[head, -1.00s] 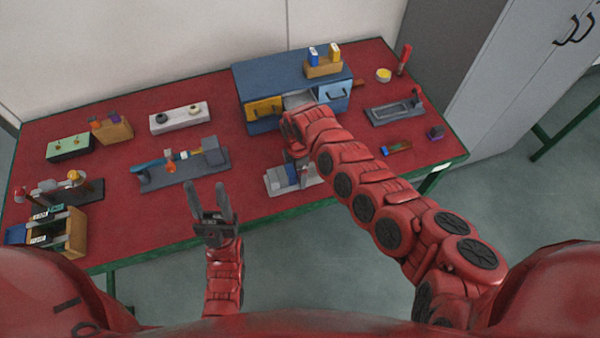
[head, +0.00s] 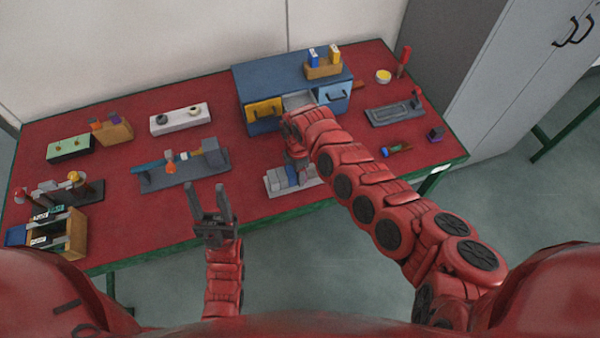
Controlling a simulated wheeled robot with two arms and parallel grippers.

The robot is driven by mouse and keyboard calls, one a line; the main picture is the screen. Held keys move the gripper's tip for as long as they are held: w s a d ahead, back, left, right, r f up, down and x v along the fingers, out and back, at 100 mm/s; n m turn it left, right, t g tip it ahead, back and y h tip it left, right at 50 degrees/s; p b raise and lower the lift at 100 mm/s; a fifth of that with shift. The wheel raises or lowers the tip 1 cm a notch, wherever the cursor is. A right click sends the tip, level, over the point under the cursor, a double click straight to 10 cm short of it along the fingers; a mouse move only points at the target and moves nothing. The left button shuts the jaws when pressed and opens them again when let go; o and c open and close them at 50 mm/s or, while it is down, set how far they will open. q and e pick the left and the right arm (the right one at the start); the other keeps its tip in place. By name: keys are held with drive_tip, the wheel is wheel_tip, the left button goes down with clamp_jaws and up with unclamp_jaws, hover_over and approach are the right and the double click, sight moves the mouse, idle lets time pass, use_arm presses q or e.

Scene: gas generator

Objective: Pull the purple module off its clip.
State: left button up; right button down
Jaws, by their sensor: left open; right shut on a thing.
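My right gripper (head: 295,153) is over the table in front of the blue cabinet, just above a pale stand with grey blocks (head: 277,180). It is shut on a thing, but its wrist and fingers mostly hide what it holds. A small blue-purple piece (head: 304,173) shows just under the fingers; I cannot tell whether it is the purple module or whether it touches them. Another small dark purple block (head: 435,134) lies at the right of the table. My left gripper (head: 212,190) is open and empty near the front edge.
The blue cabinet (head: 285,72) stands at the back with a middle drawer open. A grey fixture (head: 184,172) lies beyond my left gripper. A wooden box (head: 76,232) stands at the front left.

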drive_tip(key=shift+w+r, duration=0.2)
idle(0.7)
drive_tip(key=shift+r+p, duration=0.35)
drive_tip(key=shift+p, duration=0.25)
idle(0.5)
drive_tip(key=shift+c, duration=2.4)
unclamp_jaws()
drive_tip(key=o, duration=0.4)
drive_tip(key=shift+s, duration=0.25)
drive_tip(key=shift+o, duration=0.2)
drive_tip(key=shift+w+f, duration=0.1)
wheel_tip(320, 180, up, 7)
drive_tip(key=p, duration=0.6)
